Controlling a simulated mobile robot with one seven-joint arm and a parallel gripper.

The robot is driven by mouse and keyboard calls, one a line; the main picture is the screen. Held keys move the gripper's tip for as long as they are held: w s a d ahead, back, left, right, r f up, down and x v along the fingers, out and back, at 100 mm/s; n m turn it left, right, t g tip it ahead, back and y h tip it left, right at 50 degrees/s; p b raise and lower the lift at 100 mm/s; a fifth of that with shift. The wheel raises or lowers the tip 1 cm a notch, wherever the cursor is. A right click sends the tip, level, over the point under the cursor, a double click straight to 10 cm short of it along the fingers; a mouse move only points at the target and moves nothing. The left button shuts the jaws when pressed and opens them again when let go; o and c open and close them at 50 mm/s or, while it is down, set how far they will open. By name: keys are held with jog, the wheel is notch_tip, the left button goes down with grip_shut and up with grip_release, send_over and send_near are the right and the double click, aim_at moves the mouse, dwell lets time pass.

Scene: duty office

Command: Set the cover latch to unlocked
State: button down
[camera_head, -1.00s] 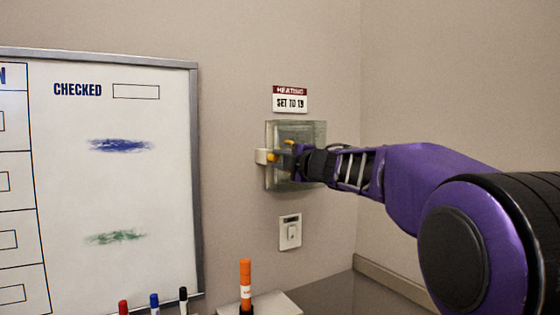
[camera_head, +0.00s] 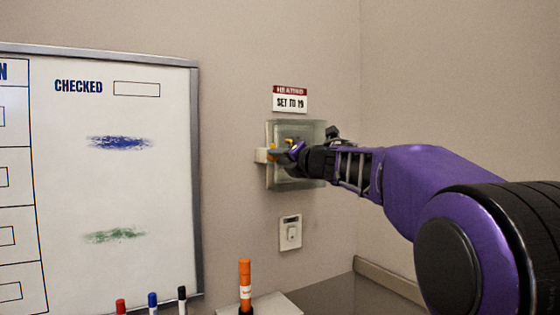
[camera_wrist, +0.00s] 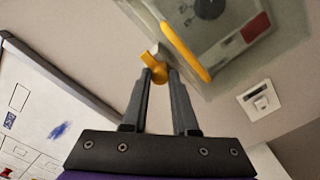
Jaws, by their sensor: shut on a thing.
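The cover (camera_head: 312,131) is a clear box on the wall; in the wrist view its see-through face (camera_wrist: 232,42) fills the upper right. A yellow strip (camera_wrist: 183,48) runs along its edge. The cover latch (camera_wrist: 154,70) is a small yellow piece on a pale mount beside that edge. In the head view the pale mount (camera_head: 261,155) shows at the cover's left side. My gripper (camera_wrist: 160,74) is shut on the latch, with the yellow piece between its fingertips. In the head view my gripper partly hides the latch, so its setting cannot be read.
A heating sign (camera_head: 290,99) is above the cover and a wall switch (camera_head: 290,232) below it. A whiteboard (camera_head: 120,190) hangs at the left. Several markers, one orange (camera_head: 245,283), stand low in front. The wall to the right is bare.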

jog(key=shift+n, duration=0.4)
jog(key=c, duration=0.7)
grip_release()
jog(key=shift+s, duration=0.1)
